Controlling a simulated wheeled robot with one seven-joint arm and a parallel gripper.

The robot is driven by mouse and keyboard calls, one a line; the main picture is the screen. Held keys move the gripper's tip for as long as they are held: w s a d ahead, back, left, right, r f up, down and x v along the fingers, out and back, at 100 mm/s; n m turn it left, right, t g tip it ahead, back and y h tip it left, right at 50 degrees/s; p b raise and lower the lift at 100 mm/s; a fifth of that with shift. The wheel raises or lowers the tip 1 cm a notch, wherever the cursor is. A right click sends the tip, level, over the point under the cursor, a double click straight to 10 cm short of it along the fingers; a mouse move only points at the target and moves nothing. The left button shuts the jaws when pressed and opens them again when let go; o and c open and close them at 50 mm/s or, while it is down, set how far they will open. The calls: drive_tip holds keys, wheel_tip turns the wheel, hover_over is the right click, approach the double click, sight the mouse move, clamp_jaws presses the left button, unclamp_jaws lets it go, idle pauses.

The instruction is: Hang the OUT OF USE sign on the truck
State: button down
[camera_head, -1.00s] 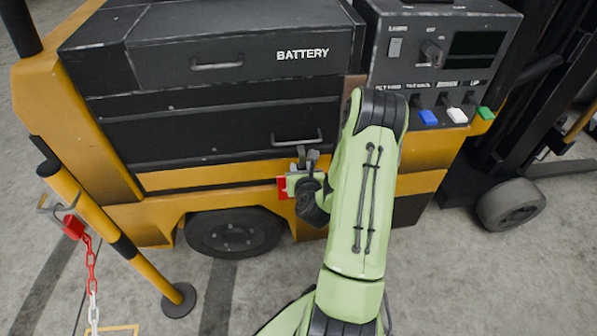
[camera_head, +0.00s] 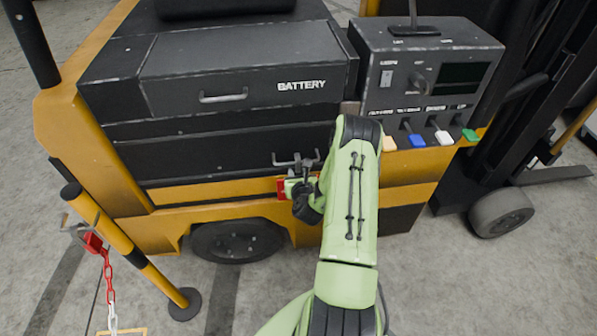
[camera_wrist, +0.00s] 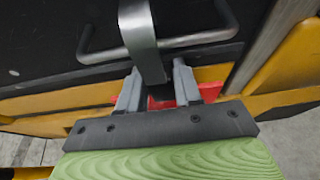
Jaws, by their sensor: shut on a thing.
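My gripper (camera_head: 307,178) is in front of the truck's side, just below the lower black drawer's handle (camera_head: 283,163). It is shut on the red sign (camera_head: 282,189), which is mostly hidden behind the jaws; no lettering is readable. In the wrist view the sign shows as red patches (camera_wrist: 207,91) around the fingers (camera_wrist: 157,92). A grey metal hook (camera_wrist: 138,30) rises from between the fingers and crosses in front of the handle bar (camera_wrist: 205,38). I cannot tell whether the hook is over the bar or touches it.
The yellow truck has a BATTERY box (camera_head: 245,75) above and a control panel (camera_head: 425,70) with coloured levers at right. A yellow post (camera_head: 130,248) with a red and white chain (camera_head: 108,275) stands at left. A wheel (camera_head: 238,240) is below the gripper. Floor is clear at lower right.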

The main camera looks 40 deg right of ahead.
drive_tip(key=shift+w+d+r+p, duration=0.2)
drive_tip(key=shift+w+d+p, duration=0.35)
drive_tip(key=shift+p, duration=0.6)
wheel_tip(320, 180, down, 3)
drive_tip(key=b, duration=0.3)
drive_tip(key=shift+w+a+f, duration=0.1)
drive_tip(key=shift+f, duration=0.1)
